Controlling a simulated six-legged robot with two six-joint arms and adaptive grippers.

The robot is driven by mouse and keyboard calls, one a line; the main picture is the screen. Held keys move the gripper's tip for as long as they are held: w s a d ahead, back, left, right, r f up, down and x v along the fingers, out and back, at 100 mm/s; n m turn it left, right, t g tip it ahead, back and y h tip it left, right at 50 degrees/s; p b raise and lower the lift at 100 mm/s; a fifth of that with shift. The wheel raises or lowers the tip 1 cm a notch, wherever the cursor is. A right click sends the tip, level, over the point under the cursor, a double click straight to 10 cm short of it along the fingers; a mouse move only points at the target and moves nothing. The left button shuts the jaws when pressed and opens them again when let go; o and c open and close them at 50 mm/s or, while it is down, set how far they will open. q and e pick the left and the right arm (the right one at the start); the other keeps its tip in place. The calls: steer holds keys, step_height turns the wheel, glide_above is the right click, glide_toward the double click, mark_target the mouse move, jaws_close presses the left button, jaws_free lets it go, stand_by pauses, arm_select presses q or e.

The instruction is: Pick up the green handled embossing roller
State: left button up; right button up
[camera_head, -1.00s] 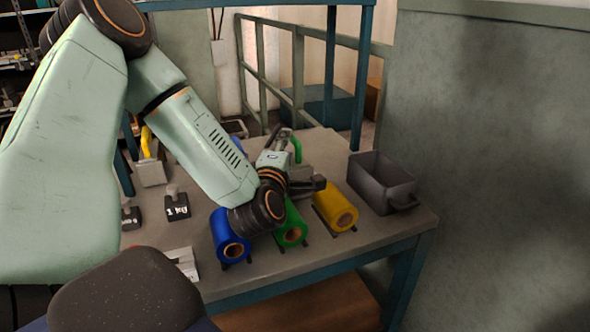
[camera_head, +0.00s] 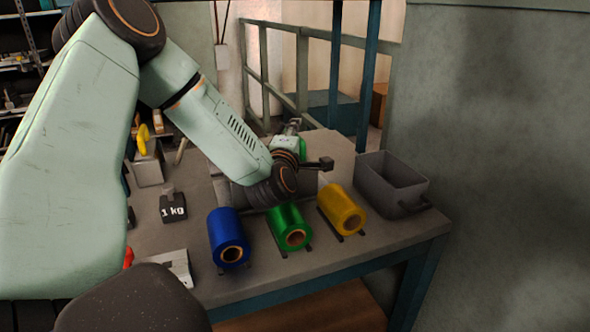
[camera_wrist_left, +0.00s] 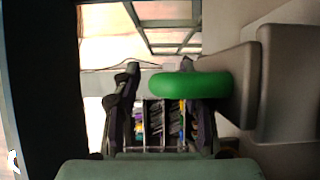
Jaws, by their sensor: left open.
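The roller's green handle (camera_head: 303,149) shows in the head view as a small piece beside my left wrist, near the back of the table. In the left wrist view the green handle (camera_wrist_left: 190,86) lies level, joined at its right to a grey metal body (camera_wrist_left: 240,75). My left gripper (camera_head: 292,127) is open, partly hidden behind its wrist in the head view. In the left wrist view its two dark fingers (camera_wrist_left: 160,92) stand apart. The handle overlaps the right finger and its free end lies between them in the picture; I cannot tell the depth. My right gripper is out of view.
Blue (camera_head: 226,228), green (camera_head: 285,219) and yellow (camera_head: 342,207) foil rolls lie along the front of the table (camera_head: 325,262). A grey bin (camera_head: 410,190) stands at right. A 1 kg weight (camera_head: 172,208) and a yellow-handled tool (camera_head: 143,139) are at left.

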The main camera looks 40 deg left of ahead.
arm_select(q)
steer(key=shift+w+a+f, duration=0.1)
steer(key=shift+w+a, duration=0.1)
steer(key=shift+a, duration=0.1)
steer(key=shift+d, duration=0.15)
steer(key=shift+c, duration=1.3)
jaws_close()
steer(key=shift+r, duration=0.25)
